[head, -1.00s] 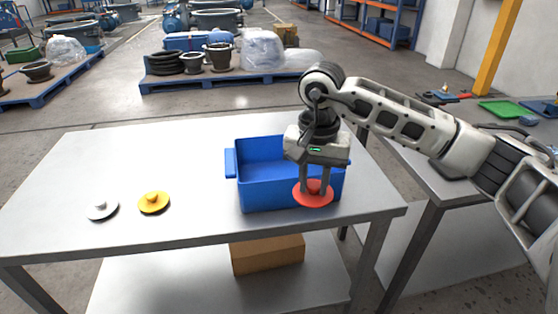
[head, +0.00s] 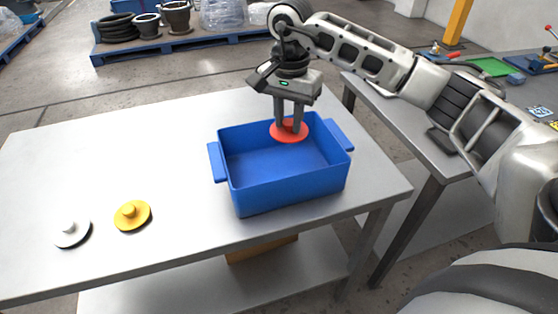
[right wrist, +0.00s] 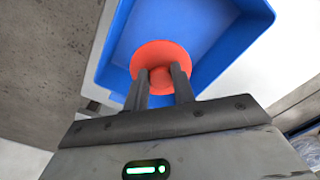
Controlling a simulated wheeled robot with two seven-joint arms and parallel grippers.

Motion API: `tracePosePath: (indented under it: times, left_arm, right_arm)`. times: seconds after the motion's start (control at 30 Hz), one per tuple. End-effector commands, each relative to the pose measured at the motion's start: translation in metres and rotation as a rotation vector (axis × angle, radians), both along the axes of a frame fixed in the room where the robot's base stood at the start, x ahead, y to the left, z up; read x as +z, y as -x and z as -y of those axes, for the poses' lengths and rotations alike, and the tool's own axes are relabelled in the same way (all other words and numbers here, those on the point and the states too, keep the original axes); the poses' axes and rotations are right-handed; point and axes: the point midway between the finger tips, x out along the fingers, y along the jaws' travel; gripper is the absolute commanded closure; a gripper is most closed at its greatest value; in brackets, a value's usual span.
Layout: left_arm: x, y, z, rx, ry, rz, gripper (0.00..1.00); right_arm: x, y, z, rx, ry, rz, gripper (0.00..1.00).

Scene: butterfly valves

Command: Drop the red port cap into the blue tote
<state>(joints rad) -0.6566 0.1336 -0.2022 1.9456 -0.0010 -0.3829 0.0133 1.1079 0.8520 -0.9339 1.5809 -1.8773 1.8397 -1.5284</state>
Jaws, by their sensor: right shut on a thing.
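The red port cap (head: 289,131) is a round disc with a knob. My right gripper (head: 290,122) is shut on its knob and holds it over the far side of the blue tote (head: 290,196). In the right wrist view, the red port cap (right wrist: 160,62) sits between the fingers of my right gripper (right wrist: 160,80), with the inside of the blue tote (right wrist: 205,20) behind it. I cannot tell exactly how high the cap is above the tote floor. The tote looks empty and stands on the table. My left gripper is not in view.
A yellow cap (head: 132,215) and a white cap (head: 72,233) lie on the grey table (head: 130,160), left of the tote. The table's left part is mostly clear.

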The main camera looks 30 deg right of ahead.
Motion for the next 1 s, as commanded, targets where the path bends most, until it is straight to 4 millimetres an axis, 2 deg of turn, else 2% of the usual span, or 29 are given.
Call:
tracePosePath:
  times: [0.03, 0.1, 0.23, 0.6, 0.63, 0.7, 1.0]
  left_arm:
    - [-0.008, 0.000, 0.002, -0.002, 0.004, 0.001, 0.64]
    - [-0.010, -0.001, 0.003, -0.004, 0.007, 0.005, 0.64]
    - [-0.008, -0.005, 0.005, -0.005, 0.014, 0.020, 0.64]
    - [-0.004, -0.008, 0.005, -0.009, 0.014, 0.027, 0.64]
    - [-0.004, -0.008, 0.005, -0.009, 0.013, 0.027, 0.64]
    - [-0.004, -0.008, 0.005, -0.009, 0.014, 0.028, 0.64]
    - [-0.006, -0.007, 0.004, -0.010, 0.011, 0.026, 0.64]
  right_arm:
    - [-0.011, 0.000, 0.000, 0.000, 0.000, 0.000, 0.96]
    - [-0.020, 0.000, 0.000, 0.000, 0.000, 0.000, 0.96]
    - [-0.033, 0.000, 0.000, 0.000, -0.001, 0.000, 0.96]
    - [-0.037, 0.000, 0.000, 0.001, -0.001, 0.002, 0.96]
    - [-0.037, 0.000, 0.000, 0.001, -0.001, 0.002, 0.66]
    - [-0.037, 0.000, 0.000, 0.001, -0.001, 0.001, 0.49]
    - [-0.036, 0.000, 0.000, 0.001, -0.001, 0.001, 0.49]
